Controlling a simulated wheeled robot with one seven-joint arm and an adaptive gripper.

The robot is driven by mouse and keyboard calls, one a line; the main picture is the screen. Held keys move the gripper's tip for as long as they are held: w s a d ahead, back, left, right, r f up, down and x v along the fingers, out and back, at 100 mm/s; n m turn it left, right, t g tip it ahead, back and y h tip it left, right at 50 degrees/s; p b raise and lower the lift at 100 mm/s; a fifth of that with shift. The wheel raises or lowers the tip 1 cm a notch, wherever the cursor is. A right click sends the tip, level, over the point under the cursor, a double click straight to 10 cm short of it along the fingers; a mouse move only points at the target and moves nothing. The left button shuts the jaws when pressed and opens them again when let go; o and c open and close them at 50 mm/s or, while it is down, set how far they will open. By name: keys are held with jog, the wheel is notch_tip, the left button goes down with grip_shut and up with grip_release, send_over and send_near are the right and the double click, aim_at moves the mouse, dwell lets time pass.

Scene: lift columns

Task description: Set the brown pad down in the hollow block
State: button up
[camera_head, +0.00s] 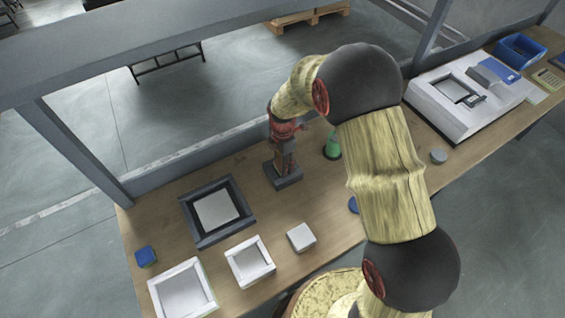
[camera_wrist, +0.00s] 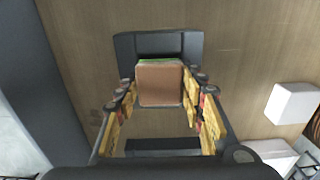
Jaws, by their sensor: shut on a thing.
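The brown pad (camera_wrist: 160,86) is a flat square with a thin green edge along its top side in the wrist view. My gripper (camera_wrist: 161,92) is shut on it, with yellow fingers at its left and right sides. In the head view my gripper (camera_head: 285,158) points down over a dark grey block (camera_head: 284,179) on the table. In the wrist view a dark grey block (camera_wrist: 160,43) shows behind and beyond the pad. The pad and gripper hide much of it, so its hollow and any contact with the pad cannot be told.
A dark square frame (camera_head: 187,215) with a pale inside lies to the left. White trays (camera_head: 253,281), a white block (camera_head: 301,237) and a blue block (camera_head: 146,256) stand nearby. A green object (camera_head: 333,146) stands right of my gripper. A metal rail runs behind.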

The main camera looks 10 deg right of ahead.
jog(key=o, duration=1.2)
jog(key=shift+r, duration=0.1)
jog(key=shift+r+p, duration=2.2)
jog(key=shift+r, duration=1.25)
jog(key=shift+m, duration=0.3)
